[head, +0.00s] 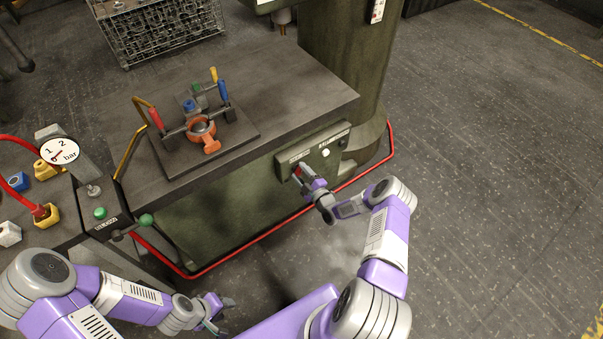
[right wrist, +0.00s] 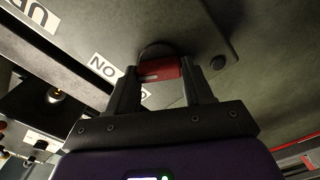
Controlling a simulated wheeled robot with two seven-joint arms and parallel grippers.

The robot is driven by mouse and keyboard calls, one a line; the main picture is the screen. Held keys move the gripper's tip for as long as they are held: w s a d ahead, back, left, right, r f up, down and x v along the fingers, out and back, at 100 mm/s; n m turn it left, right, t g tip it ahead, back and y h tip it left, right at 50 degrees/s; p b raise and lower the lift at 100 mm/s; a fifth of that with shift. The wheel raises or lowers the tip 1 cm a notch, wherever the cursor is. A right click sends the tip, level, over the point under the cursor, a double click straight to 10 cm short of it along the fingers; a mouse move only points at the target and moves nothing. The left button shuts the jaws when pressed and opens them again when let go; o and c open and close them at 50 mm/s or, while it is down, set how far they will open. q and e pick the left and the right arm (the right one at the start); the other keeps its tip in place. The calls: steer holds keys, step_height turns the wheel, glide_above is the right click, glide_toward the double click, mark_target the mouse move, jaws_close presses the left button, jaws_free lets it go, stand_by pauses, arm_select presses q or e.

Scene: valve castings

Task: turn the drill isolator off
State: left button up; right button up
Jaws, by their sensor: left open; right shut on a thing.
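The drill isolator is on a dark panel (head: 339,145) on the front of the drill table. Its red handle (right wrist: 160,71) sits between the two fingers of my right gripper (right wrist: 161,84), which is shut on it. In the head view my right gripper (head: 300,170) reaches the left part of that panel and hides most of the isolator. In the right wrist view an ON label (right wrist: 103,66) lies left of the handle, and a second label (right wrist: 146,93) is mostly hidden by a finger. My left gripper (head: 217,304) is open and empty, low and away from the table.
A valve casting (head: 201,129) with blue and yellow clamp handles stands on the table (head: 285,85). A pressure gauge (head: 60,150) and a small control box (head: 103,213) are at left. A red rail (head: 240,245) runs around the table's base. Floor at right is clear.

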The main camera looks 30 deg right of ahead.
steer(key=n, duration=0.6)
steer(key=shift+f+n, duration=0.1)
steer(key=shift+n, duration=0.2)
stand_by(0.4)
steer(key=o, duration=1)
steer(key=shift+o, duration=0.2)
steer(key=s+p, duration=0.2)
steer(key=s, duration=0.5)
steer(key=shift+s+d, duration=0.25)
steer(key=shift+d, duration=0.05)
